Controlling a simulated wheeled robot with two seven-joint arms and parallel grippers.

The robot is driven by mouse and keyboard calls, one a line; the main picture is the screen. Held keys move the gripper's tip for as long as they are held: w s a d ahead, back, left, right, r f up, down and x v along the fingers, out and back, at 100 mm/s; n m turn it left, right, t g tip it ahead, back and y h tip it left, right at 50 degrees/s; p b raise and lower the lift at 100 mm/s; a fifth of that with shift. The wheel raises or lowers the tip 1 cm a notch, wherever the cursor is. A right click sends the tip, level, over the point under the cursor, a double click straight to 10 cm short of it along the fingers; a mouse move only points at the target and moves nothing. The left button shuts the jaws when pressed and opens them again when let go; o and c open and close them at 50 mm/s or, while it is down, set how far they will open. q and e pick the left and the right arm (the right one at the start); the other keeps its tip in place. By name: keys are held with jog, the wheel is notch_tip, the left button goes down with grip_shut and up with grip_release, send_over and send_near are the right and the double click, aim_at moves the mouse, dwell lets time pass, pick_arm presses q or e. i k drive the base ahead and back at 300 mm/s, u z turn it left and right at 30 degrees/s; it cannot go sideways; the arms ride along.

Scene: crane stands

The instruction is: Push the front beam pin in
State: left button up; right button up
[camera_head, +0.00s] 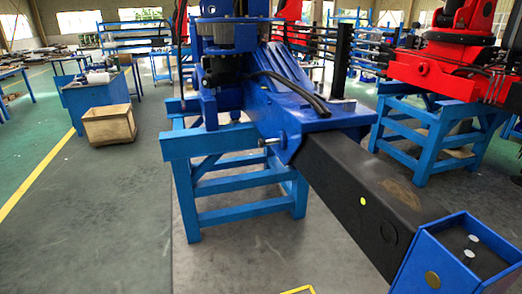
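A blue crane body (285,105) rests on a blue stand. A black square beam (365,190) runs from it toward the lower right. A silver pin (269,142) sticks out sideways to the left of the blue housing where the beam enters. A blue end box (462,262) caps the near end of the beam, with round pale heads (474,239) on its top and a brass-coloured disc (432,280) on its side. I cannot tell from the frame which is the front beam pin. Neither of my grippers is in view.
The blue stand (215,190) stands under the crane. A red crane (455,70) on another blue stand (425,130) is at the right. A wooden crate (109,126) and a blue workbench (95,98) are at the left. The floor at the lower left is clear.

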aim_at(261, 142)
jog(key=u, duration=1.3)
jog(key=i, duration=2.05)
jog(key=z, duration=1.2)
jog(key=i, duration=0.9)
jog(key=z, duration=1)
